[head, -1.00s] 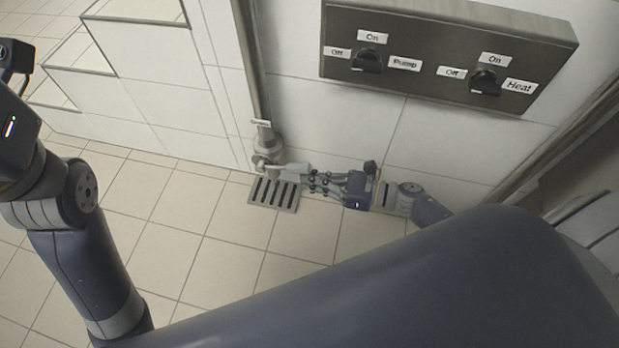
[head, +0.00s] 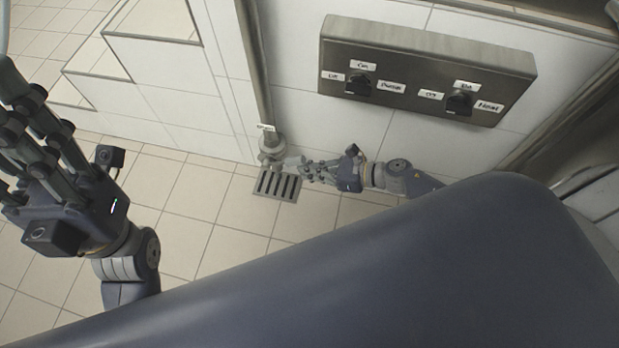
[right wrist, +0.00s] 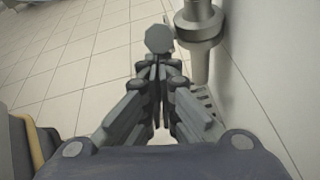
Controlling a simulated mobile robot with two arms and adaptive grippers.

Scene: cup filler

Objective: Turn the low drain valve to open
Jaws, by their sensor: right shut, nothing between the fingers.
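The low drain valve (head: 270,150) is a grey fitting at the foot of a vertical pipe, just above the floor drain. Its short light handle (head: 290,162) points right, towards my right gripper (head: 306,170). My right gripper is shut and empty, with its fingertips close to the handle's end. In the right wrist view the handle's round grey end (right wrist: 159,39) sits just beyond the fingertips (right wrist: 158,62), and the valve body (right wrist: 199,35) stands to the right. Whether the fingers touch the handle is unclear. My left gripper (head: 22,95) is raised at the left edge, fingers spread and empty.
A slotted floor drain (head: 277,186) lies below the valve. A grey switch panel (head: 425,70) with Pump and Heat knobs is on the wall above my right arm. White tiled steps (head: 150,70) stand behind left. The tiled floor (head: 190,200) is clear.

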